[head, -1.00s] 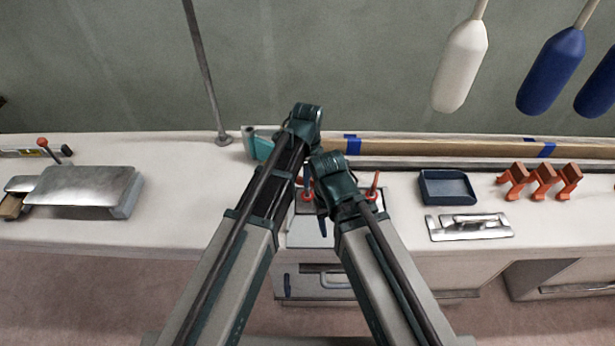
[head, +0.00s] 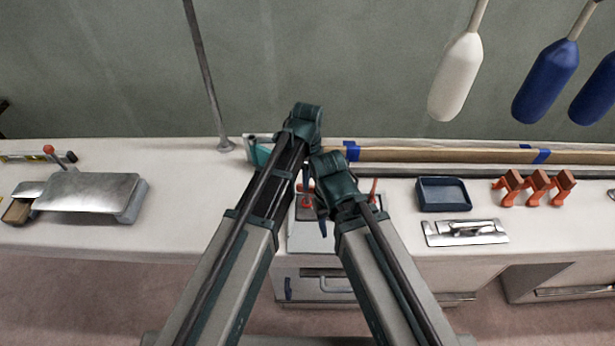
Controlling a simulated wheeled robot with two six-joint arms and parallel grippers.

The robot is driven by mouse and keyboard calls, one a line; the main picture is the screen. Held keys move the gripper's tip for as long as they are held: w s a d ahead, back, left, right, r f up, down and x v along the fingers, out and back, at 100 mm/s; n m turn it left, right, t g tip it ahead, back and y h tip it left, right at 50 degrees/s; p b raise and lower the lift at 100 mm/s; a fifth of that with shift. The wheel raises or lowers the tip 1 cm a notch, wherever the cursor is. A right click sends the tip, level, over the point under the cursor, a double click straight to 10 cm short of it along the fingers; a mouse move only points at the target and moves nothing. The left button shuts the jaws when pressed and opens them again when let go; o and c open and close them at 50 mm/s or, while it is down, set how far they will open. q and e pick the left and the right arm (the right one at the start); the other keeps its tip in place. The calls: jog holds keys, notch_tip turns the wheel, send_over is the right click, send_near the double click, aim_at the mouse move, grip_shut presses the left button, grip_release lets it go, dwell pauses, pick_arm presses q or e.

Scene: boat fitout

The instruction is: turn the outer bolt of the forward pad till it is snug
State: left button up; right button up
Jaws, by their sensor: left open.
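A pale plate (head: 308,240) with red round fittings (head: 305,201) lies on the counter in the middle of the head view, largely behind my arms. A red upright piece (head: 374,187) shows to its right. I cannot tell which part is the forward pad or its outer bolt. My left gripper (head: 306,174) is open, pointing down above the back of the plate, partly hidden by my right arm. My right gripper (head: 322,226) shows only as a small dark piece below its wrist, in front of the plate; its jaws cannot be made out.
A blue tray (head: 444,206), a metal trowel (head: 466,232) and orange clamps (head: 535,187) lie on the right. A metal-topped box (head: 88,192) is on the left. A long taped board (head: 430,155) runs along the back. White and blue fenders (head: 458,78) hang at upper right.

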pick_arm(q)
notch_tip(320, 180, up, 10)
jog(key=p, duration=0.9)
jog(key=shift+r, duration=0.2)
jog(key=s+a+n, duration=1.1)
jog(key=a+n, duration=0.5)
jog(key=n, duration=0.4)
jog(key=s+d+m+y, duration=0.1)
jog(key=s+d+m, duration=0.2)
jog(key=d, duration=0.7)
jog(key=shift+s+d+m, duration=0.35)
jog(key=shift+s+m, duration=0.05)
jog(key=shift+s, duration=0.8)
